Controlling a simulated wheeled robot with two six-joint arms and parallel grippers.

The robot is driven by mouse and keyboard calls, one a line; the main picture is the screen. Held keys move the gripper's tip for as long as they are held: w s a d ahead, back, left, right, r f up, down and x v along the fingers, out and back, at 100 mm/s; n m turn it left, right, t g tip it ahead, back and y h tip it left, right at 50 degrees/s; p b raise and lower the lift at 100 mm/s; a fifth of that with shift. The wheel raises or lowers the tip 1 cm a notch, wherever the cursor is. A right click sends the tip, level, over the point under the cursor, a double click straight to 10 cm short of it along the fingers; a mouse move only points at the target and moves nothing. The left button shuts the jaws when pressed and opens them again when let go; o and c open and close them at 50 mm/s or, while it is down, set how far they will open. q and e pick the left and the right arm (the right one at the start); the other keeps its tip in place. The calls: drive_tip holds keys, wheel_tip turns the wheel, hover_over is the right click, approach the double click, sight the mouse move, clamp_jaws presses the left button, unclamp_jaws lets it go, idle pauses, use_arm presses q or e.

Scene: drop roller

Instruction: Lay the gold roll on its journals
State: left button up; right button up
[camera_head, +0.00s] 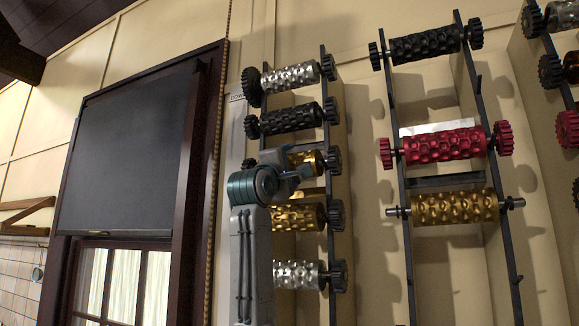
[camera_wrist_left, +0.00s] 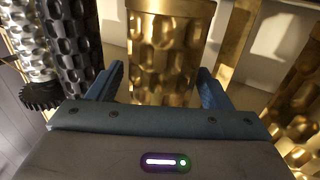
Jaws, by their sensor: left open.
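A gold roll (camera_head: 308,157) with a dark gear at its right end sits in the left column of the wall rack, below a black roll (camera_head: 290,117). My left gripper (camera_head: 296,178) is in front of it and hides much of it. In the left wrist view the gold roll (camera_wrist_left: 168,50) stands between the two open blue fingers of my left gripper (camera_wrist_left: 158,85). Whether the fingers touch it I cannot tell. Another gold roll (camera_head: 298,216) is just below my gripper. A third gold roll (camera_head: 455,207), without gears, lies across the middle column. My right gripper is out of view.
Silver rolls (camera_head: 291,77) sit at the top and low in the left column. The middle column also holds a black roll (camera_head: 425,46) and a red roll (camera_head: 440,145). Dark rails (camera_head: 473,80) flank the columns. A dark-framed window (camera_head: 110,285) is at left.

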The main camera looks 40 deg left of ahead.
use_arm(q)
drive_tip(key=shift+s+f+b, duration=0.3)
drive_tip(key=b+v, duration=0.6)
drive_tip(key=v, duration=0.4)
drive_tip(key=shift+r, duration=0.2)
drive_tip(key=shift+f, duration=0.1)
